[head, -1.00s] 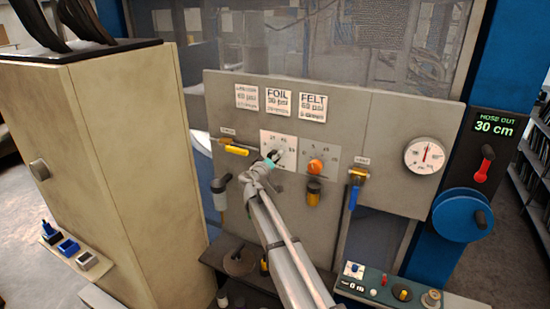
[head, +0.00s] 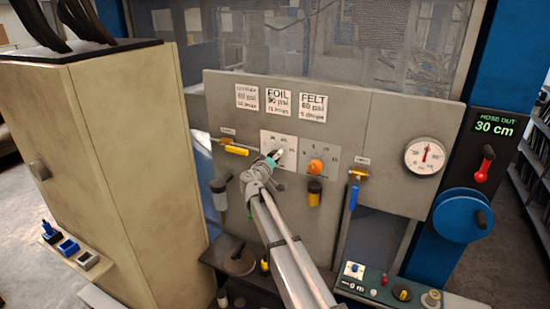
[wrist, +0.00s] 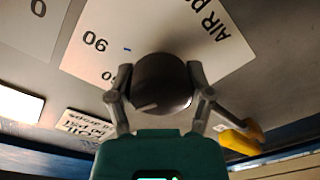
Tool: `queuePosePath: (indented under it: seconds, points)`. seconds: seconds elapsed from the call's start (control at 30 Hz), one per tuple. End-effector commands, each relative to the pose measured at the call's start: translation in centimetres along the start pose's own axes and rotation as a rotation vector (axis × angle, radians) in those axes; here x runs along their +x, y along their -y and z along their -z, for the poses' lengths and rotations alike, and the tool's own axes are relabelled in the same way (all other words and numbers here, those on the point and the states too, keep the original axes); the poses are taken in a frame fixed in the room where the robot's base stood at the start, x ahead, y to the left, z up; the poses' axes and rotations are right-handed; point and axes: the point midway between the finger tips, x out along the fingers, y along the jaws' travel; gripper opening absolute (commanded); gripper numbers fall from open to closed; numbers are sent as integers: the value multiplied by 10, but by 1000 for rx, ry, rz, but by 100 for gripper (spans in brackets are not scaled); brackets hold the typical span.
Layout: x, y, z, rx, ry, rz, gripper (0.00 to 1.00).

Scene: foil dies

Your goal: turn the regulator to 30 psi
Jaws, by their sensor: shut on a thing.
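The regulator knob is a dark round knob (wrist: 161,82) on a white dial plate (wrist: 95,40) with printed numbers, one reading 90, and the words AIR P... cut off. The plate also shows in the head view (head: 288,146), where my gripper (head: 275,157) mostly covers the knob. In the wrist view my gripper (wrist: 160,90) has one finger on each side of the knob and is shut on it. A light mark shows on the knob's face. I cannot tell which number it points to. A FOIL card (head: 278,100) reads what looks like 30 psi.
A yellow-handled valve (head: 237,151) is to the left and a blue-handled valve (head: 354,196) to the right. A round gauge (head: 425,156) is farther right. A beige cabinet (head: 125,165) stands at left.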

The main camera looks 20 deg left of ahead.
Motion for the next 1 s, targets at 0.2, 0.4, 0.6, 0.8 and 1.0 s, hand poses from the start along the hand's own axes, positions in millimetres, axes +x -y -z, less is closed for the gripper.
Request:
queuePosePath:
  seconds: [0.2,0.4,0.6,0.8,1.0]
  points:
    - [0,1,0,-24,5,-2,19]
    - [1,1,1,-102,6,1,19]
    - [1,1,1,-235,10,4,19]
    - [1,1,1,-403,13,9,19]
    - [1,1,2,-571,17,13,19]
